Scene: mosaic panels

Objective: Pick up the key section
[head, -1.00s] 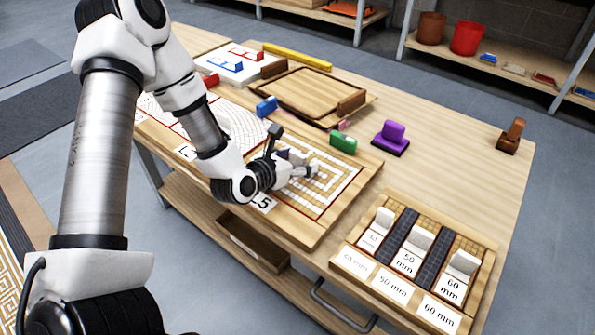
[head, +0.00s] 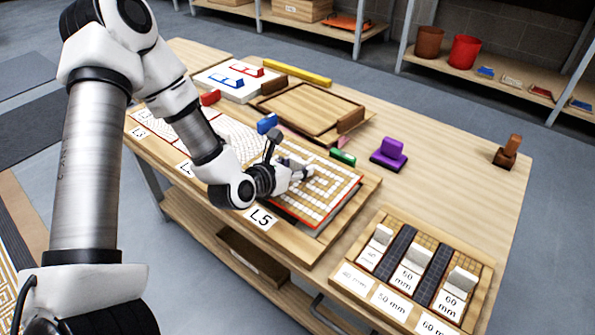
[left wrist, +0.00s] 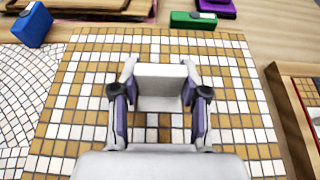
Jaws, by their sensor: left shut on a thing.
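The key section (head: 328,192) is a square mosaic panel of white and ochre tiles with a red edge, at the front of the table. It sits raised and slightly tilted over its wooden bay, with a dark gap along its right side. In the left wrist view the panel (left wrist: 232,70) fills most of the picture. My left gripper (head: 298,172) is over the panel's middle. In the left wrist view its fingers (left wrist: 160,92) are closed on a pale block handle (left wrist: 160,76) on the panel. My right gripper is not in view.
A neighbouring white mosaic panel (left wrist: 24,92) lies left. Blue (head: 267,122), green (head: 342,157) and purple (head: 389,152) blocks stand behind. A compartment tray (head: 343,262) with size labels is at the right front. The table's right back is mostly clear.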

